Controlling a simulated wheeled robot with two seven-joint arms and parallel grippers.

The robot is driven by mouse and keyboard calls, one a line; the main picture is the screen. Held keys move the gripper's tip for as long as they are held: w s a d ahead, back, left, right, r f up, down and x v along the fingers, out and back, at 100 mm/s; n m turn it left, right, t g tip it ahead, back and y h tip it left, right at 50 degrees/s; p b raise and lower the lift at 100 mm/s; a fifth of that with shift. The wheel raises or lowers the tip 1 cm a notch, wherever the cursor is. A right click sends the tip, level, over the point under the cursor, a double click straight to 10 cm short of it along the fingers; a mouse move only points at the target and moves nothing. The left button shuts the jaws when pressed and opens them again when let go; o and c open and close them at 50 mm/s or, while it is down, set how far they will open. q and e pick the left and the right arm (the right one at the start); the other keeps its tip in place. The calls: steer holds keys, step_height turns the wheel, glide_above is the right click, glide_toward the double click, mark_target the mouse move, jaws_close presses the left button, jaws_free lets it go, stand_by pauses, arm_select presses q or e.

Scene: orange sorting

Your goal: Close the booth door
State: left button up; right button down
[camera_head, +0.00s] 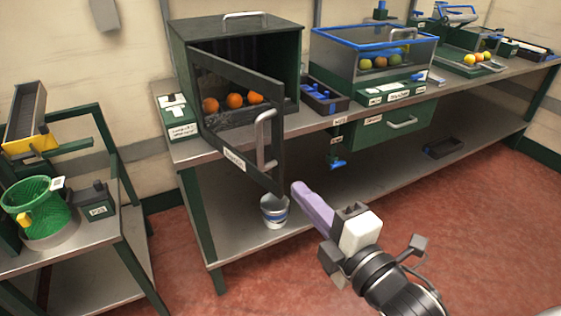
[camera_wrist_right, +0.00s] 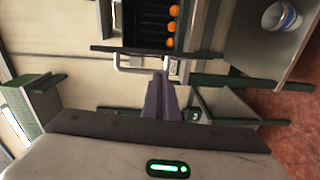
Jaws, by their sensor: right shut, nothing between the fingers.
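The booth (camera_head: 240,33) is a dark green box on the left end of the bench. Its framed glass door (camera_head: 237,90) stands open, swung out from the left side, with a pale handle (camera_head: 265,140) near its free edge. Oranges (camera_head: 234,101) lie inside the booth and show through and past the door. My right gripper (camera_head: 300,192) has purple fingers, is shut and empty, and is just right of the door's lower free corner. In the right wrist view the fingers (camera_wrist_right: 160,82) point towards the door (camera_wrist_right: 178,50) and its handle (camera_wrist_right: 128,62). My left gripper is out of view.
The metal bench (camera_head: 185,150) carries a blue-rimmed bin (camera_head: 330,68) of fruit and a small dark tray (camera_head: 325,95) right of the booth. A bucket (camera_head: 274,210) stands on the lower shelf. A side table (camera_head: 60,262) with a green basket is at left. The red floor is open.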

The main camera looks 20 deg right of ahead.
mark_target(279, 160)
steer(key=shift+n, duration=0.3)
steer(key=w, duration=0.3)
steer(key=w+r, duration=0.1)
steer(key=w, duration=0.2)
steer(key=w+p, duration=0.1)
steer(key=w, duration=0.3)
steer(key=shift+a+r, duration=0.15)
steer(key=shift+a, duration=0.05)
